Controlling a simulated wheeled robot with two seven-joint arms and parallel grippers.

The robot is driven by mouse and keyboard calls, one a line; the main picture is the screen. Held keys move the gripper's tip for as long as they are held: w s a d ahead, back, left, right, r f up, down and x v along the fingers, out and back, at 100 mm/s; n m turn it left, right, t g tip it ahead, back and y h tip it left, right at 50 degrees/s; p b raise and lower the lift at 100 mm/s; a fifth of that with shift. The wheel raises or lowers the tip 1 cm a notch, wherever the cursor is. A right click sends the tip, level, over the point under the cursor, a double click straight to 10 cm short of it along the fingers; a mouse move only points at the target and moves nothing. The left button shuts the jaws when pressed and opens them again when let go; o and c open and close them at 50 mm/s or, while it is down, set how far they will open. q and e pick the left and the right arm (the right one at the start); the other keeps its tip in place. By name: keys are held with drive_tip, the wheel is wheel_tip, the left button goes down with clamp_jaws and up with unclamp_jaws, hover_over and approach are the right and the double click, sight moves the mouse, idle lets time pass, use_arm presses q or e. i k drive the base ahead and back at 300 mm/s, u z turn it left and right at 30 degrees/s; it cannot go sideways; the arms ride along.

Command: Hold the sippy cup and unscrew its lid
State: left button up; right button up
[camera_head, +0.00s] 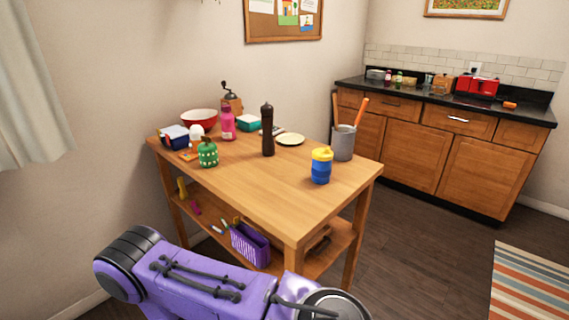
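The sippy cup (321,171) stands upright near the right end of the wooden table. Its body is blue and its lid (322,153) is yellow and sits on top. One of my purple arms crosses the bottom of the view, well short of the cup. No gripper fingers show in this view, so nothing is seen touching the cup.
A grey utensil crock (343,142) stands close behind the cup. A dark pepper mill (267,130), a green jar (208,153), a pink bottle (228,123) and a plate (290,139) share the wooden table (260,185). The tabletop's front is clear.

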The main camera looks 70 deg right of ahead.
sight(321, 171)
drive_tip(key=i, duration=0.15)
drive_tip(key=z, duration=1.4)
